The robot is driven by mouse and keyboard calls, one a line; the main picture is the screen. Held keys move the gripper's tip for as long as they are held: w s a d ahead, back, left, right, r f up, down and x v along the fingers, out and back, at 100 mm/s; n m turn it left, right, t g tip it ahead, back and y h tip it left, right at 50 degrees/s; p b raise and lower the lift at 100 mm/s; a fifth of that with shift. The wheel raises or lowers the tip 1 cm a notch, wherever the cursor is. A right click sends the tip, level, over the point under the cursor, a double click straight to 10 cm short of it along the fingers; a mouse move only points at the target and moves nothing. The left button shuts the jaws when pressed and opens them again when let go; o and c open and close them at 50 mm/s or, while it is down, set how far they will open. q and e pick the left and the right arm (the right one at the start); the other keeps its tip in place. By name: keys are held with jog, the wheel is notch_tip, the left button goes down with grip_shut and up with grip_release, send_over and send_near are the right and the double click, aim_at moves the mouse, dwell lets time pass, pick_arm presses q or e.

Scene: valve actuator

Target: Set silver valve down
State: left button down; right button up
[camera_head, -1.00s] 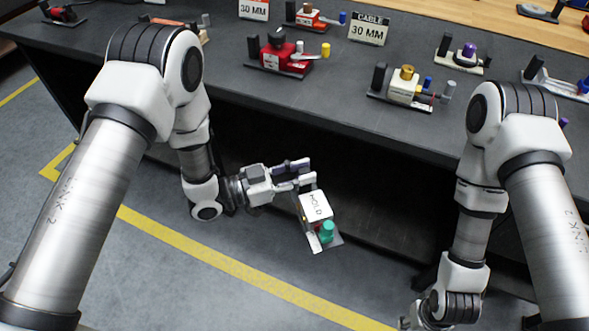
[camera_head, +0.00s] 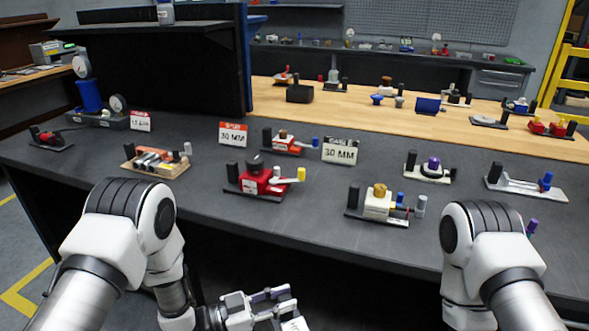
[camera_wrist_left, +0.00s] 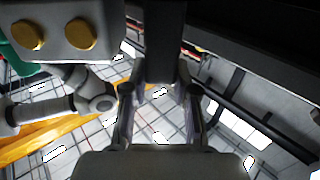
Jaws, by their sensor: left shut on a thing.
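My left gripper (camera_head: 276,303) is at the bottom edge of the head view, in front of the dark table and below its top. It is shut on the silver valve (camera_head: 295,325), of which only a pale corner shows there; the rest is cut off by the frame. In the left wrist view, the gripper's fingers (camera_wrist_left: 160,95) point away from the camera. A grey block with two gold round heads (camera_wrist_left: 62,32) and a teal part at upper left appears to belong to the held valve. My right gripper is out of the head view.
The dark table (camera_head: 300,200) holds a red valve (camera_head: 258,180), a cream valve (camera_head: 380,202), a purple-knobbed valve (camera_head: 432,168) and a wooden-based one (camera_head: 157,160). Two "30 MM" signs (camera_head: 233,134) (camera_head: 340,151) stand behind. Bare tabletop lies between the red and cream valves.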

pick_arm(q)
jog(key=w+a+f+n+t+y, duration=0.2)
jog(key=w+a+n+t+y, duration=0.2)
jog(key=a+n+t+y, duration=0.25)
jog(key=w+a+f+n+t+y, duration=0.25)
jog(key=a+n+t+y, duration=0.25)
jog(key=a+y, duration=0.25)
jog(key=w+r+m+h+b, duration=0.1)
jog(key=w+r, duration=0.2)
jog(key=r, duration=0.7)
jog(key=w+a+r+g+h+b, duration=0.1)
jog(key=w+r, duration=0.3)
jog(key=r, duration=0.6)
jog(key=shift+w+r+m+h+b, duration=0.25)
jog(key=shift+r+m+h+b, duration=0.1)
jog(key=shift+h+b, duration=0.3)
jog(key=shift+a, duration=0.1)
